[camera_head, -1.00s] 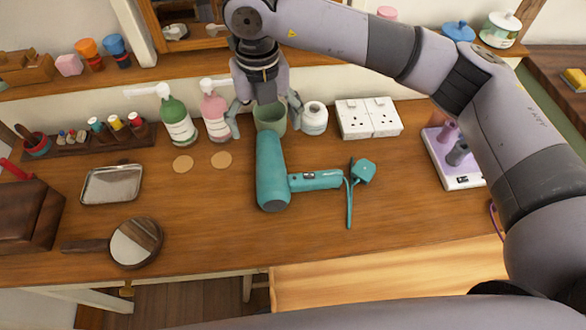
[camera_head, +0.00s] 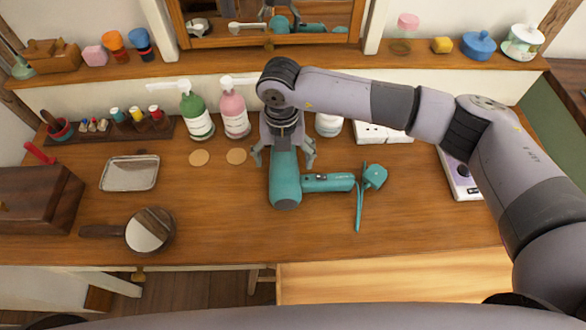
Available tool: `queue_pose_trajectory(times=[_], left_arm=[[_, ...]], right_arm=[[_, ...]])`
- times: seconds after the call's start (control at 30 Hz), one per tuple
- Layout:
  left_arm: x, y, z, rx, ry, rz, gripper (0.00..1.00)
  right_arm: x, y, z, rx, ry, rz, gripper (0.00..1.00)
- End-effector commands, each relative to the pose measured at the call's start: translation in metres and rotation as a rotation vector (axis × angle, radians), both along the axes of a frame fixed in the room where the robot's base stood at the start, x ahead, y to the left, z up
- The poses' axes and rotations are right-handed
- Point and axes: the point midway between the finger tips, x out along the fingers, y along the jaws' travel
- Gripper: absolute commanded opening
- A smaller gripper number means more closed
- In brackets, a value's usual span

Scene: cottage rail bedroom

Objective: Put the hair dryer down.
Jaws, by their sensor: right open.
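The teal hair dryer (camera_head: 286,185) lies on the wooden dressing table (camera_head: 215,230), its handle pointing right and its plug and cord (camera_head: 366,188) beside the handle's end. My right gripper (camera_head: 283,160) points down over the back end of the dryer's barrel. Its fingers are spread, one on each side of the barrel, and hide that end. I cannot tell whether the fingers touch the dryer. My left gripper is not in view.
A green bottle (camera_head: 196,115) and a pink bottle (camera_head: 234,113) stand left of my right gripper; a white jar (camera_head: 328,124) stands right. A metal tray (camera_head: 130,173) and hand mirror (camera_head: 150,231) lie left. The front middle tabletop is clear.

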Motion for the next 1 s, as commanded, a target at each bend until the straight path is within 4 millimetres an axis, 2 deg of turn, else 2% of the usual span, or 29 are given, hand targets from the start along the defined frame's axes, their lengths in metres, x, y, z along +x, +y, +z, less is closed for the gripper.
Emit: queue_pose_trajectory(times=[0.2,0.33,0.63,1.0], left_arm=[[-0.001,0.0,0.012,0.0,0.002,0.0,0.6],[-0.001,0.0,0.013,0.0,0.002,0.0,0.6],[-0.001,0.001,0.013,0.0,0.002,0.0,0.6],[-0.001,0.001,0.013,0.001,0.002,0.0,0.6]], right_arm=[[0.004,-0.001,-0.028,-0.002,0.005,-0.002,0.84],[0.005,0.0,-0.045,-0.001,0.003,-0.001,0.84],[0.005,0.0,-0.051,0.0,0.0,0.001,0.84],[0.005,0.0,-0.051,0.0,0.0,0.0,0.6]])
